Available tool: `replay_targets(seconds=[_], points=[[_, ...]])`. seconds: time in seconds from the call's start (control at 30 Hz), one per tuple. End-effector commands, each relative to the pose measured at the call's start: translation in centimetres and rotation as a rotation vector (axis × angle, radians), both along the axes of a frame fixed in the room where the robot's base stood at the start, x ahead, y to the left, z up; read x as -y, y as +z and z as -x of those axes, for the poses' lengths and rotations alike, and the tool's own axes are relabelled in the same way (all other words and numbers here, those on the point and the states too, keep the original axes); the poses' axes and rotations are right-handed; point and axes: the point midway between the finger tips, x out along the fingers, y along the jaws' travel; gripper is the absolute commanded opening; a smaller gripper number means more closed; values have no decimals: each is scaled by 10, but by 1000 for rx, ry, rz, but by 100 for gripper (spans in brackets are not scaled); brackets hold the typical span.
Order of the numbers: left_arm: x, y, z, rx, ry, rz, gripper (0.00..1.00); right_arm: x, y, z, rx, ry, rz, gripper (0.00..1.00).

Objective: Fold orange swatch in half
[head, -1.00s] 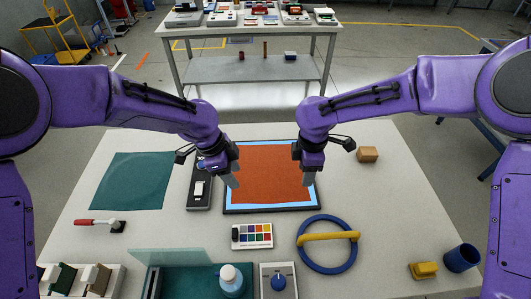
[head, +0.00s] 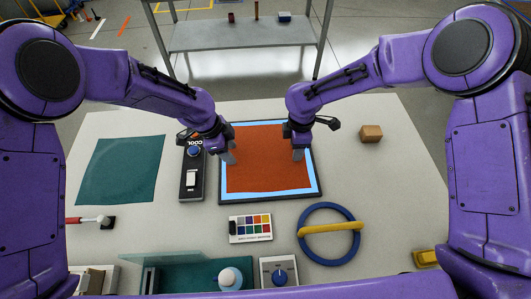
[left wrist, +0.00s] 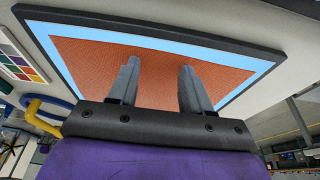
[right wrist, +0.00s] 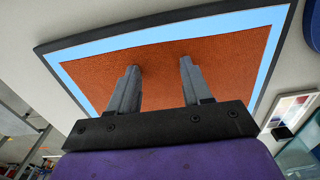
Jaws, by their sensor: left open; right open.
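The orange swatch (head: 267,170) lies flat and unfolded on a light-blue panel with a dark frame (head: 270,198), in the middle of the table. My left gripper (head: 229,157) is open over the swatch's left edge area. My right gripper (head: 297,155) is open over its right part. In the left wrist view the two fingers (left wrist: 158,75) stand apart with the swatch (left wrist: 150,62) behind them. In the right wrist view the fingers (right wrist: 160,78) are also apart over the swatch (right wrist: 158,60). Both grippers are empty. Whether the fingertips touch the cloth is unclear.
A black control box (head: 192,180) sits close left of the panel, and a teal cloth (head: 121,170) lies further left. A colour card (head: 250,228) and a blue ring with a yellow bar (head: 330,246) lie in front. A wooden block (head: 371,133) is at right.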

Motion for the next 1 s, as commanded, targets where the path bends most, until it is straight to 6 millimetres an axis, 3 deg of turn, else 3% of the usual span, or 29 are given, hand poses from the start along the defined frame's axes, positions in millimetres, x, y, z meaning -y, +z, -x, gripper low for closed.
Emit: replay_targets(seconds=[0.5,0.8,1.0], points=[[0,-5,1,-1,-1,-1,49,1,-5,0,0,-2,0,49],[0,-5,1,-3,-2,-2,1,1,-5,1,0,-3,0,0],[0,-6,1,-4,-2,-2,0,1,-5,1,0,-3,0,0]])
